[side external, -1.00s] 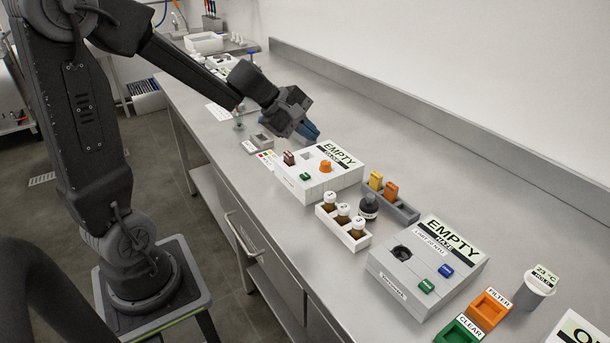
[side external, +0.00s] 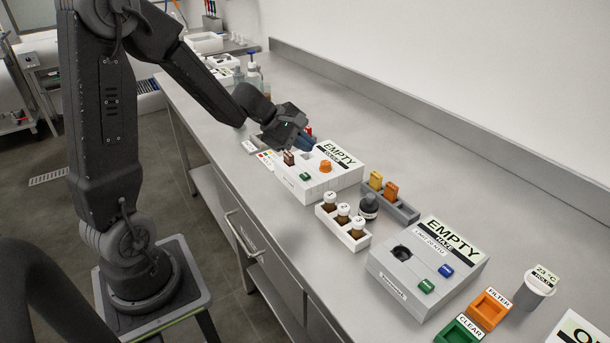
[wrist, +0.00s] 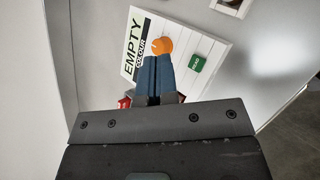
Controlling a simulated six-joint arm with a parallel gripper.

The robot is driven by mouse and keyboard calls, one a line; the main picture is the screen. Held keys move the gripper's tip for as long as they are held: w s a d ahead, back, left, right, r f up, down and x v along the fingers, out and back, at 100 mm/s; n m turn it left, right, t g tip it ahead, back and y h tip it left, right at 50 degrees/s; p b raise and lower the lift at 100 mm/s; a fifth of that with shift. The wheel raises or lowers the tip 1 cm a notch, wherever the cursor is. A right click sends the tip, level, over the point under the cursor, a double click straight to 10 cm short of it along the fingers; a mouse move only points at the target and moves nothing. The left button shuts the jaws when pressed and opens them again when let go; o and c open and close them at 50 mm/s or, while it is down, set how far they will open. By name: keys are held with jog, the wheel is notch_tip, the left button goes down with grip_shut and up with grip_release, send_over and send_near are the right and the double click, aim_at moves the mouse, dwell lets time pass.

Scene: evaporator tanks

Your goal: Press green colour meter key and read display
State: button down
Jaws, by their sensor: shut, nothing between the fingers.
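The colour meter (side external: 335,184) is a white box on the bench; its display (side external: 341,153) reads "EMPTY", with "COLOUR" below. The meter (wrist: 185,32) also shows in the wrist view. Its green key (side external: 305,176) sits on the near part of the top; in the wrist view the green key (wrist: 197,63) is right of the fingers. An orange knob (side external: 326,166) is beside it. My gripper (side external: 308,146) has blue fingers, shut and empty, above the far end of the meter. In the wrist view the fingertips (wrist: 155,58) overlap the lower edge of the orange knob.
A brown piece (side external: 289,158) stands at the meter's left end. A white rack of brown bottles (side external: 343,227), a dark bottle (side external: 369,206) and a grey holder with orange pieces (side external: 403,210) stand nearby. A second meter (side external: 410,285) reads "EMPTY".

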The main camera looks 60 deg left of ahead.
aim_at(304, 176)
jog(key=shift+f, duration=2.75)
jog(key=shift+f, duration=0.15)
jog(key=shift+f, duration=0.3)
jog(key=shift+f, duration=0.45)
dwell(0.4)
jog(key=shift+r, duration=0.9)
jog(key=shift+r, duration=0.1)
